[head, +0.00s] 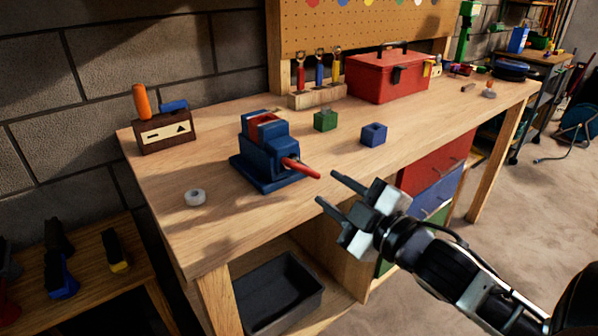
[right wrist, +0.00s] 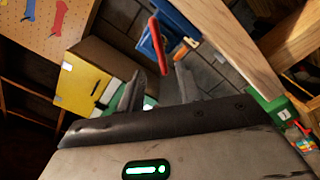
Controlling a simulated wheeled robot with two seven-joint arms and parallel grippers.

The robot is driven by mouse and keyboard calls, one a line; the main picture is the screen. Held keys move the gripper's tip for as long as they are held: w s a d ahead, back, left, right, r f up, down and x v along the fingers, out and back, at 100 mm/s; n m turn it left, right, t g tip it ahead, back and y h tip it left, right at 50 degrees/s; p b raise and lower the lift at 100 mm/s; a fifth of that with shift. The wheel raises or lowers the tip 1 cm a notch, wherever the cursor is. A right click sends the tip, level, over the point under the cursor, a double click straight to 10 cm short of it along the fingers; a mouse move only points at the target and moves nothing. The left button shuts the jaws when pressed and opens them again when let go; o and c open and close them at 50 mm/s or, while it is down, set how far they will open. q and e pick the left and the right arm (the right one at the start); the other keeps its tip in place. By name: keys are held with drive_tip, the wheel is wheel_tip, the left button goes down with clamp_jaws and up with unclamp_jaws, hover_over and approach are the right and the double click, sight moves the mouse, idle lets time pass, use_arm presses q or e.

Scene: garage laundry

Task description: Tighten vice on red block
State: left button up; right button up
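A blue vice (head: 262,160) stands on the wooden workbench (head: 225,228). A red block (head: 264,119) sits in the top of the vice between its jaws; whether the jaws press on it I cannot tell. The vice's red handle (head: 302,168) sticks out to the right. My right gripper (head: 327,187) is open and empty, just off the handle's free end, with a small gap. In the right wrist view the red handle (right wrist: 159,45) and part of the blue vice (right wrist: 147,48) show beyond the open fingers (right wrist: 161,82). My left gripper is not in view.
A green block (head: 325,121) and a blue block (head: 373,135) lie behind and right of the vice. A tape roll (head: 195,197) lies front left. A red toolbox (head: 387,78), a tool rack (head: 317,97) and a brown box (head: 164,132) stand farther back.

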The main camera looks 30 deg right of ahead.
sight(305, 170)
drive_tip(key=w, duration=0.8)
drive_tip(key=shift+w+a+p, duration=0.3)
drive_tip(key=shift+p, duration=0.05)
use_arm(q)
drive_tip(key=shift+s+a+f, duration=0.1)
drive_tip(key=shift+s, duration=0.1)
use_arm(e)
drive_tip(key=shift+w+a, duration=0.1)
drive_tip(key=shift+w, duration=0.65)
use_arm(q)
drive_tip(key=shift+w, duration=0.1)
